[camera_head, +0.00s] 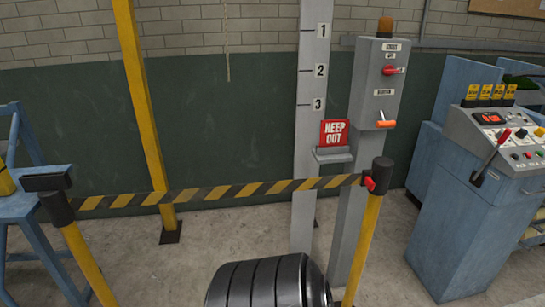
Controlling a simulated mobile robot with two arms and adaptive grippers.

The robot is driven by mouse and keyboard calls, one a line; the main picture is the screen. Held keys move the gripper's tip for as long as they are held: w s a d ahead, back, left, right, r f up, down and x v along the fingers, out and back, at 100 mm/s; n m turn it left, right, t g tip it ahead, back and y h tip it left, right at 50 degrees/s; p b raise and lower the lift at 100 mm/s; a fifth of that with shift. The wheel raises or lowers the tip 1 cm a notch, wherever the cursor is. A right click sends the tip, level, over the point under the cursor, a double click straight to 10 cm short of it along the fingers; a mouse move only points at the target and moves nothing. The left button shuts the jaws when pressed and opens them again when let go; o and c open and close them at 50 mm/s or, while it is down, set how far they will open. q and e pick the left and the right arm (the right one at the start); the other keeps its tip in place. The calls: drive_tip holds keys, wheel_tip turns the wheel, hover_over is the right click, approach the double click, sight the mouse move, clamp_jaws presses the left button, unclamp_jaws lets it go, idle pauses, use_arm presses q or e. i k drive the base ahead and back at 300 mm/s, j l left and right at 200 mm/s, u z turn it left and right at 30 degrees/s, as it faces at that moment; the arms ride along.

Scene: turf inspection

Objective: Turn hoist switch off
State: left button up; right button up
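A grey control box (376,84) stands on a grey post behind the belt barrier. Its upper label seems to read HOIST, with a smaller plate below it that seems to read OFF. Under these, a red switch handle (393,70) lies roughly level, pointing right. Lower on the box is a second small label, too blurred to read surely, and an orange-handled lever (386,124). An amber beacon (385,27) sits on top and looks unlit. Neither of my grippers shows in the head view.
A yellow-and-black belt (220,191) with two posts crosses in front of the box. A KEEP OUT sign (334,133) stands on a small ledge. A black ribbed cylinder (255,284) is at bottom centre. A blue console (470,210) stands right, a blue frame (35,220) left.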

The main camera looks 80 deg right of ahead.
sight(388, 70)
drive_tip(key=z, duration=3.4)
